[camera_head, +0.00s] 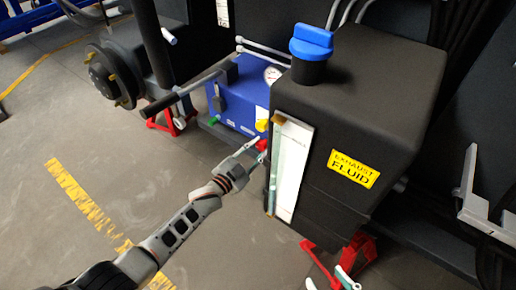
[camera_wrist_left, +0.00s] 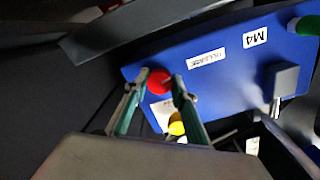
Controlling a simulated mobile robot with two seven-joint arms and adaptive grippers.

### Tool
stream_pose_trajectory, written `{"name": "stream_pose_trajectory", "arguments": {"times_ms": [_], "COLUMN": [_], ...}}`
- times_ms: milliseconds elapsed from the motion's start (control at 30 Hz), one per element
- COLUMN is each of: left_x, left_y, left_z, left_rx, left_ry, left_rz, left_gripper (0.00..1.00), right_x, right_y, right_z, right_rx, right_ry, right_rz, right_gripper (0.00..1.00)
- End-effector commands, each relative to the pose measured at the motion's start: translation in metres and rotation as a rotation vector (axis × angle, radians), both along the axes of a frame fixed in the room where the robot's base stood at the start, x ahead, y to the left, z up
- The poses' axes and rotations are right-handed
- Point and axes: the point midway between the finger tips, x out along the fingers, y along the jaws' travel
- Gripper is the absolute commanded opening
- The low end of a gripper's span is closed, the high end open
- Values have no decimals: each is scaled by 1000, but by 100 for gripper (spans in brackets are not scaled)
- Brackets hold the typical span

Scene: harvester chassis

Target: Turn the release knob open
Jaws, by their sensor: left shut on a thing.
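The red knob (camera_head: 262,145) sits on the front of the blue pump box (camera_head: 243,98), beside the black fluid tank. I take it for the release knob; it also shows in the left wrist view (camera_wrist_left: 158,82). My left gripper (camera_head: 254,146) reaches it from the lower left. In the left wrist view its two green fingers (camera_wrist_left: 156,86) are closed on either side of the red knob. Which way the knob is turned cannot be told. My right gripper (camera_head: 326,277) shows only as fingertips at the bottom edge, spread apart and empty.
A yellow knob (camera_wrist_left: 177,126) sits close to the red one. The black tank (camera_head: 345,110) with a blue cap (camera_head: 311,42) stands just right of my left gripper. A black lever (camera_head: 172,101) extends left of the box. Open floor lies to the left.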

Motion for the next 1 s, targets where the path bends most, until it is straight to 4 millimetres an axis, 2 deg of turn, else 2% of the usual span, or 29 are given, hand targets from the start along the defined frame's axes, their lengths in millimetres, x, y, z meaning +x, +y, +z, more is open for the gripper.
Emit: {"name": "stream_pose_trajectory", "arguments": {"times_ms": [1000], "left_x": [0], "left_y": [-1], "left_z": [-1], "left_rx": [-778], "left_ry": [564], "left_rz": [-1], "left_gripper": [4], "right_x": [-3], "right_y": [-1], "right_z": [-4], "right_rx": [-1], "right_ry": [10], "right_rz": [1], "right_gripper": [40]}}
